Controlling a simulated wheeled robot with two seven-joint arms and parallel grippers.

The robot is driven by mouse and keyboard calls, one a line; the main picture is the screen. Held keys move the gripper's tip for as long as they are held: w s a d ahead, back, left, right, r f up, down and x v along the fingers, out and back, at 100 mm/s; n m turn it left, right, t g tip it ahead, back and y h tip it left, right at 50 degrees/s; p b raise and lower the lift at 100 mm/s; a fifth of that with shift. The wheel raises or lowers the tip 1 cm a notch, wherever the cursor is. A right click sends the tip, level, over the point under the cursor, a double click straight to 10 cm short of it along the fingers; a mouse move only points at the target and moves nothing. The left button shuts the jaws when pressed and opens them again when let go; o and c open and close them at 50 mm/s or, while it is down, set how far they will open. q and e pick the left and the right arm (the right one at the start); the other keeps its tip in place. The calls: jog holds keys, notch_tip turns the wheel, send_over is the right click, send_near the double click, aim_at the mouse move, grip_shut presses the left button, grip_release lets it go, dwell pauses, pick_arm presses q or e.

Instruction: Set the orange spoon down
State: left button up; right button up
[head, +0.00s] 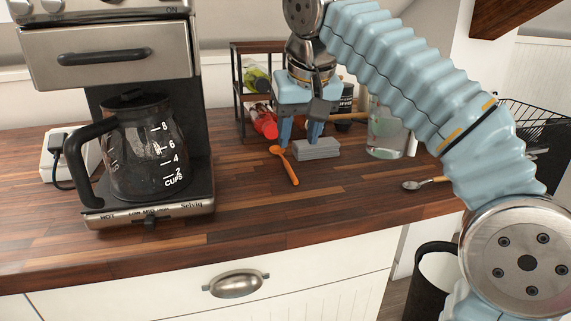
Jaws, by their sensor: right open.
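The orange spoon (287,168) lies on the wooden counter (240,200) in the head view, its bowl at the far end and its handle pointing toward the front. My right gripper (300,139) points down just above and behind the spoon. Its two blue fingers are apart, with nothing seen between them. The left finger is close to the spoon's bowl; I cannot tell whether they touch. My left gripper is not in view.
A grey block (316,150) sits right beside the spoon. A coffee maker (150,215) with a glass jug (145,155) stands at left. A rack with bottles, a glass jar (386,130) and another spoon (424,183) are around. The front middle counter is clear.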

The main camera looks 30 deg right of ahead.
aim_at(292, 172)
jog(key=shift+x, duration=1.05)
jog(key=f+b, duration=0.1)
jog(key=f, duration=0.3)
jog(key=shift+w+a+f+b, duration=0.15)
jog(key=shift+w+f+b, duration=0.1)
jog(key=shift+b, duration=0.15)
jog(key=shift+w+f, duration=0.2)
jog(key=shift+f, duration=0.2)
grip_shut()
